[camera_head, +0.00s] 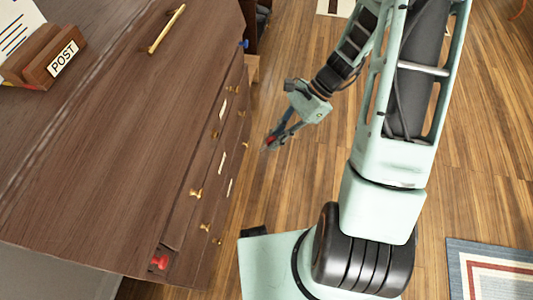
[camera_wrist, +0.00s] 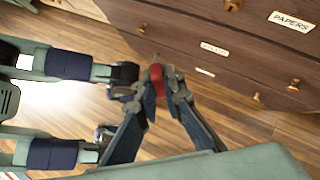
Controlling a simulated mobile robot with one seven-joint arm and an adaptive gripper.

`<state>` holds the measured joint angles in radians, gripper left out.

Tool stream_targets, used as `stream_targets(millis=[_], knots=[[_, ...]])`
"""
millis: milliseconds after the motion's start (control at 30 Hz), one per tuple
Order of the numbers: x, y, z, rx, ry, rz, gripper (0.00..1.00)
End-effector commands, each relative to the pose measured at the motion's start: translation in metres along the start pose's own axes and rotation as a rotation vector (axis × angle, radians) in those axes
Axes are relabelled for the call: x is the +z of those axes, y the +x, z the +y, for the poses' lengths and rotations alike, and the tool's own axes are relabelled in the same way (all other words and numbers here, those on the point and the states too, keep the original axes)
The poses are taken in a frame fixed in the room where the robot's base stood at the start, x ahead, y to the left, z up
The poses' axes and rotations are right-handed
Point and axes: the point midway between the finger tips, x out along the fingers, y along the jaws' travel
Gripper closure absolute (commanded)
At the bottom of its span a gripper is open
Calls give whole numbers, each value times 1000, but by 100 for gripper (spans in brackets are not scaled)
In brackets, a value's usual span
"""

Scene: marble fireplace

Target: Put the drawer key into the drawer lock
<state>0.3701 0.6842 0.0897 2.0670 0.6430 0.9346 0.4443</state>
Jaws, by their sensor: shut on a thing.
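My gripper (camera_head: 271,140) is shut on a small red thing, likely the drawer key, which shows between the fingertips in the wrist view (camera_wrist: 157,80). Its shaft is not clearly visible. The gripper is in the air in front of the dresser's drawers, apart from them. The wooden dresser (camera_head: 110,150) has drawers with brass knobs and pale labels. A red fitting (camera_head: 160,262) is at the dresser's near end, and a blue one (camera_head: 244,43) at its far end. I cannot tell which part is the drawer lock.
On the dresser top are a brass bar handle (camera_head: 167,29) and a wooden POST letter holder (camera_head: 50,62). A drawer labelled PAPERS (camera_wrist: 291,21) shows in the wrist view. The wood floor (camera_head: 290,190) before the drawers is clear. A striped rug (camera_head: 490,270) lies at lower right.

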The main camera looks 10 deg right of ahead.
Motion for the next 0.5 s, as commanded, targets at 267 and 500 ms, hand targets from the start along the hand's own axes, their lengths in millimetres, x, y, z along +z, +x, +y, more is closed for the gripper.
stream_targets(millis=[267, 500], knots=[[-33, 60, -20, -302, 268, -317, 100], [-49, 69, -41, -488, 369, -441, 100]])
